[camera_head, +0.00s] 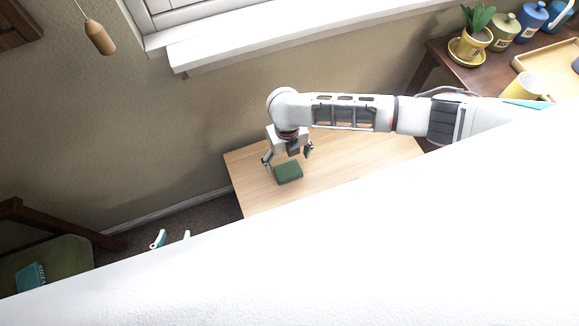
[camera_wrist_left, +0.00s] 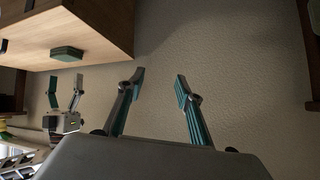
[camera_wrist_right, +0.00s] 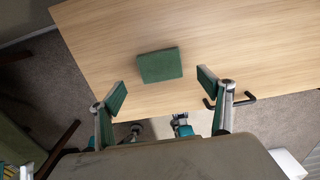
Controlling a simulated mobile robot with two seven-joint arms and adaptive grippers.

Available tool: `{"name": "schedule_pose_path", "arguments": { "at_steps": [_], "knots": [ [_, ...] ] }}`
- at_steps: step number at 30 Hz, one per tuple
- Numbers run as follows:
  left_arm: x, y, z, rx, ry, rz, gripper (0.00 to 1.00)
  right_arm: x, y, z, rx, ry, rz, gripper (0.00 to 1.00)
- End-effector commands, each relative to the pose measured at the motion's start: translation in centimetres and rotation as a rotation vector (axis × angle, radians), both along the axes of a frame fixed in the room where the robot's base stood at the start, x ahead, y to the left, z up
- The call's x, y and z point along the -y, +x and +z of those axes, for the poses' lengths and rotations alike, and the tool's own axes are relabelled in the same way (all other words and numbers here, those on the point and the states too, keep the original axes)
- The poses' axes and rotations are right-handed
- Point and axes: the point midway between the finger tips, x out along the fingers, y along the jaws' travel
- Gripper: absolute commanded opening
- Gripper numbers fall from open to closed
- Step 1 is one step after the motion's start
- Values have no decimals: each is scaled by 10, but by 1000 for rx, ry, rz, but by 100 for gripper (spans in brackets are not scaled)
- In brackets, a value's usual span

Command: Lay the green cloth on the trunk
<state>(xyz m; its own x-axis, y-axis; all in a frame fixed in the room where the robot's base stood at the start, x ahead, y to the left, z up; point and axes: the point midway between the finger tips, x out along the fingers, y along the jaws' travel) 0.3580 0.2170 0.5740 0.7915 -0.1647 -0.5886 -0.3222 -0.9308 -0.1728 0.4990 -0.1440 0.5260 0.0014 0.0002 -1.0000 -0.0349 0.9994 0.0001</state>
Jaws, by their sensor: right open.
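The green cloth (camera_head: 288,172) is a small, thick folded rectangle lying flat on the light wooden top of the trunk (camera_head: 350,172). It also shows in the right wrist view (camera_wrist_right: 160,65) and the left wrist view (camera_wrist_left: 67,53). My right gripper (camera_head: 287,158) is over the trunk, just above the cloth. Its fingers are spread and empty, with a gap to the cloth in the left wrist view. My left gripper (camera_head: 172,238) is low at the left, off the trunk, only its fingertips showing. In its wrist view (camera_wrist_left: 160,84) it is open and empty.
A wall and window sill (camera_head: 250,45) run behind the trunk. A dark table (camera_head: 470,75) at the right holds a plant pot, jars, a tray and a yellow mug. A dark-framed chair (camera_head: 60,260) stands at the lower left. The trunk's top around the cloth is clear.

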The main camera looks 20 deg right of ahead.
Motion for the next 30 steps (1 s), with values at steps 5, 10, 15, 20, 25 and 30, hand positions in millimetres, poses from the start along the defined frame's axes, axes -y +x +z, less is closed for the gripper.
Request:
{"name": "schedule_pose_path", "arguments": {
  "at_steps": [5,10,15,20,25,30],
  "knots": [
    [0,-3,6,-5,-4,3,35,0,2,36,5,0,1,78],
    [3,0,13,6,-17,4,35,0,0,50,1,-1,1,78],
    [5,-1,13,5,-23,3,35,-2,-3,51,-3,5,-6,78],
    [6,-1,12,3,-23,2,35,-36,-22,39,0,104,-133,78],
    [6,-1,11,1,-22,1,35,-102,-53,31,-11,346,-498,78],
    [6,-1,11,1,-21,1,35,-140,-68,38,-53,588,-942,78]
  ]
}}
